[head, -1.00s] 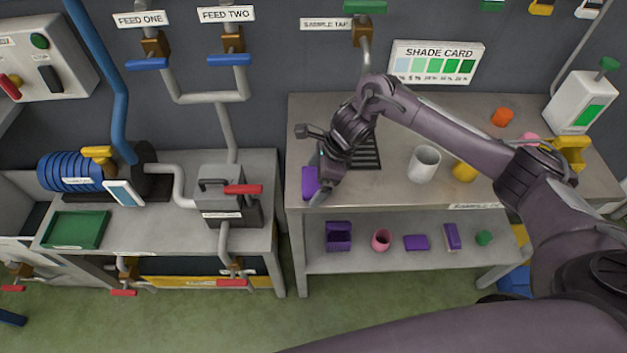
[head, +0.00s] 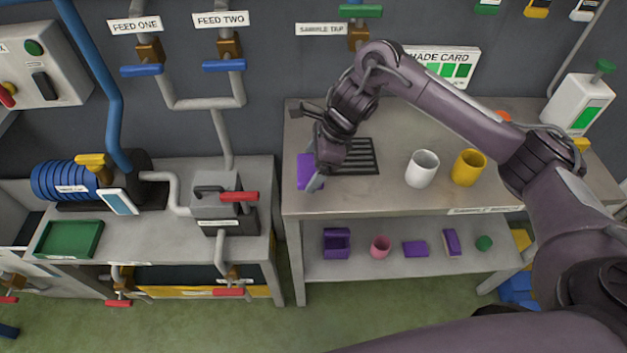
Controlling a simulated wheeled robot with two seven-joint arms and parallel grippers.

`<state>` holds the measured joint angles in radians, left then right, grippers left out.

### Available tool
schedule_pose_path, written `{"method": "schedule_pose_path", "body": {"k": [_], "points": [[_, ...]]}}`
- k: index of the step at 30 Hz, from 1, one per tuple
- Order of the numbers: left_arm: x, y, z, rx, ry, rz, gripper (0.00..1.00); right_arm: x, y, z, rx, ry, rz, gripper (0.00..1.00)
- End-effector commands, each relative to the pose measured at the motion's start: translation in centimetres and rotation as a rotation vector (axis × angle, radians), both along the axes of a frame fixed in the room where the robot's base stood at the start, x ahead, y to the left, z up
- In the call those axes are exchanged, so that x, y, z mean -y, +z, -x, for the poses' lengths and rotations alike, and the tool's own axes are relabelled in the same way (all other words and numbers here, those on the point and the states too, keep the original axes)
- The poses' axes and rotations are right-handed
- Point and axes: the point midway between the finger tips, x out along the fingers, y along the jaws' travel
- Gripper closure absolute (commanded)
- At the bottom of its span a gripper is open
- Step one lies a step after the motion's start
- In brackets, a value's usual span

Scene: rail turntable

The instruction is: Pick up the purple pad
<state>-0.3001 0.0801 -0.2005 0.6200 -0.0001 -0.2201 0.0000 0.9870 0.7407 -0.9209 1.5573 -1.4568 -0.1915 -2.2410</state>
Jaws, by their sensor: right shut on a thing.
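A purple pad (head: 305,171) shows at the left end of the upper bench top. My right gripper (head: 316,176) is at its right side, shut on it, with a grey fingertip in front of its lower right edge. The gripper hides part of the pad. I cannot tell whether the pad is clear of the bench top. Other purple things are on the shelf below: a hollow holder (head: 336,244), a flat pad (head: 414,248) and a tilted block (head: 451,242). My left gripper is not in view.
A black grate (head: 362,157) lies just right of the gripper. A white cup (head: 421,169) and a yellow cup (head: 468,167) stand further right. The sample tap (head: 358,38) hangs above. A pink cup (head: 381,247) is on the shelf. A gap separates this bench from the left one.

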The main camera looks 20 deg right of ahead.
Motion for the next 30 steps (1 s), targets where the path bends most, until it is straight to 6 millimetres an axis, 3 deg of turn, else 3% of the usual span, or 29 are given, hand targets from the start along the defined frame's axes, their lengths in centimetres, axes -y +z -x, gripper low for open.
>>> {"method": "schedule_pose_path", "body": {"k": [1, 3, 12, 21, 30], "points": [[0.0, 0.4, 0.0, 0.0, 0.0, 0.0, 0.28, 0.2, 2.0, -0.3, 0.01, 0.001, 0.005, 0.41], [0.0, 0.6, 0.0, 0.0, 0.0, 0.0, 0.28, 0.2, 4.0, -0.2, 0.009, 0.002, 0.006, 0.41], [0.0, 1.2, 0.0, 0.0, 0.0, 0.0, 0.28, 0.1, 10.4, -0.1, 0.004, -0.001, 0.005, 0.41], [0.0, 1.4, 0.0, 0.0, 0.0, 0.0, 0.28, 0.1, 13.2, 0.0, -0.001, 0.0, 0.003, 0.41], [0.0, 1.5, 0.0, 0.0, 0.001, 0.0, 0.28, 0.1, 13.3, 0.0, -0.003, 0.0, 0.002, 0.41]]}}
